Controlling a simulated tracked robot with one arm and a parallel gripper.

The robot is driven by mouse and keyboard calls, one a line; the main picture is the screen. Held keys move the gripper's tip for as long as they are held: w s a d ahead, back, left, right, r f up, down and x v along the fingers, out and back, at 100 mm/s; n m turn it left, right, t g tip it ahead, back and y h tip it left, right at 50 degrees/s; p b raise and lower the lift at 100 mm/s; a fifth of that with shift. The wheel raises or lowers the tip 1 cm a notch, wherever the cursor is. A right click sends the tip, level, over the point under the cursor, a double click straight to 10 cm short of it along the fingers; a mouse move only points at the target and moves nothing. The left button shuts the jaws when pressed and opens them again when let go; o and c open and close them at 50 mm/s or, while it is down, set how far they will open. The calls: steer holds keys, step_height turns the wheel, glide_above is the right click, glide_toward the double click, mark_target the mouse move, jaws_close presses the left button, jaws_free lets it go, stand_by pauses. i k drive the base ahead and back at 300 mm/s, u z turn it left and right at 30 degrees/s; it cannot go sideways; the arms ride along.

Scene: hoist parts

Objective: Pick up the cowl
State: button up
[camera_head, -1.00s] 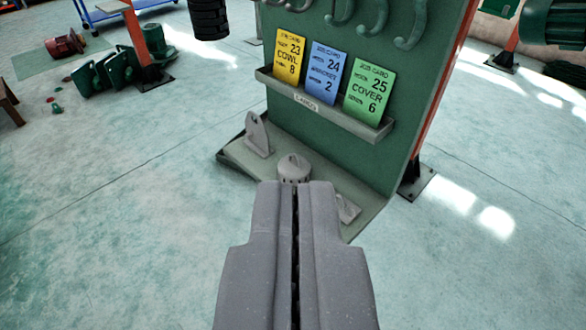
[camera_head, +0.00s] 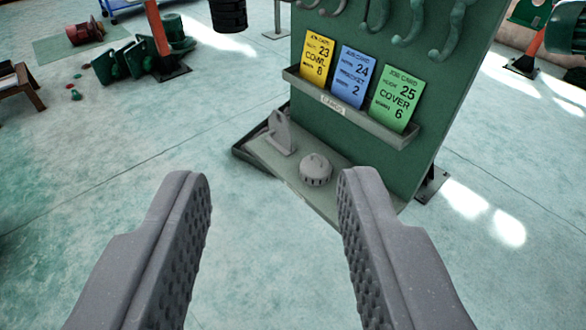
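A small grey domed part with slots round its rim, which looks like the cowl (camera_head: 316,169), sits upright on the low grey shelf (camera_head: 258,147) at the foot of a green board. My gripper (camera_head: 270,190) is open and empty, its two ridged fingers spread wide in the foreground. The cowl shows in the gap between the fingers, nearer the right one and beyond the fingertips, apart from both. A grey upright bracket (camera_head: 281,133) stands on the shelf left of the cowl. The right finger hides the shelf's right part.
The green board (camera_head: 430,155) rises behind the shelf, with a card rack (camera_head: 345,108) holding yellow, blue and green job cards, and hooks above. Green machine parts (camera_head: 120,62) lie at the back left by an orange post (camera_head: 158,35).

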mark_target(316, 170)
steer(key=u, duration=2.25)
steer(key=i, duration=2.15)
steer(key=z, duration=2.85)
steer(key=i, duration=0.5)
steer(key=z, duration=0.1)
